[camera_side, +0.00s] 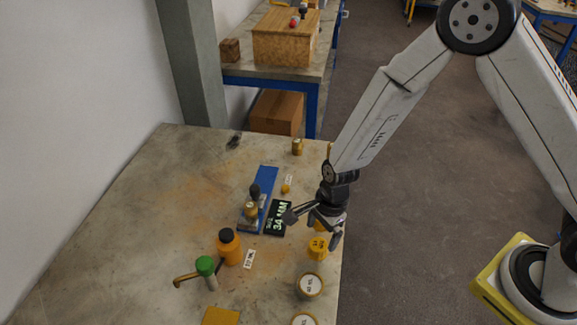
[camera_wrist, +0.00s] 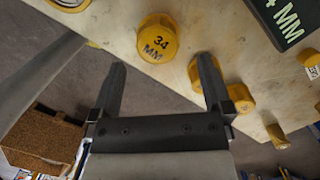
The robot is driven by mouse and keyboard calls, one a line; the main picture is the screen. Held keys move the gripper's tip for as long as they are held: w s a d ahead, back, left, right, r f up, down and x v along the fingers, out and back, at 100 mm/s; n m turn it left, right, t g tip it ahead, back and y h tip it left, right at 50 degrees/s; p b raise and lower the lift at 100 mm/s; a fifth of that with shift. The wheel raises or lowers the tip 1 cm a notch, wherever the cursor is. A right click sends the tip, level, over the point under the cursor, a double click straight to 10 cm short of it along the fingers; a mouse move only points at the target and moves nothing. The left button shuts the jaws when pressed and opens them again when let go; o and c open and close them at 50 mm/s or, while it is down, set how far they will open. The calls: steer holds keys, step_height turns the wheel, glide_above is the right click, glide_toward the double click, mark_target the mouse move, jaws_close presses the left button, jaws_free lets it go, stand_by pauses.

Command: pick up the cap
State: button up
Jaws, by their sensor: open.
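A yellow cap marked 34 MM (camera_wrist: 158,44) lies on the worn table in the wrist view, just beyond my fingertips and roughly midway between them. In the side view a yellow cap (camera_side: 318,249) sits near the table's right edge, just below my gripper (camera_side: 323,234). My gripper (camera_wrist: 160,72) is open, with nothing held between its fingers. Other yellow caps (camera_wrist: 240,98) show near and past the right finger, one partly hidden by it. A dark sign reading 34 MM (camera_side: 278,218) lies left of my gripper; part of it shows in the wrist view (camera_wrist: 284,18).
An orange bottle (camera_side: 229,248), a green-topped item (camera_side: 206,267) and a blue plate (camera_side: 264,185) are to the left. The table's right edge is close. The table's far left is clear.

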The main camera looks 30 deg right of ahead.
mark_target(318, 243)
steer(key=shift+a+f, duration=0.25)
steer(key=shift+f, duration=0.9)
steer(key=shift+a+f, duration=0.2)
steer(key=shift+f, duration=0.95)
steer(key=c, duration=1.2)
steer(key=shift+r, duration=0.1)
steer(key=shift+s+r, duration=0.1)
steer(key=shift+r, duration=4.8)
steer(key=shift+w+a+r, duration=0.25)
steer(key=shift+w+a, duration=1.15)
steer(key=shift+w, duration=1.45)
steer(key=shift+w+a+r, duration=0.2)
steer(key=shift+w+a, duration=1.2)
steer(key=shift+w, duration=1.5)
steer(key=shift+w+a+r, duration=0.25)
steer(key=shift+w+a, duration=1.15)
steer(key=shift+w, duration=1.45)
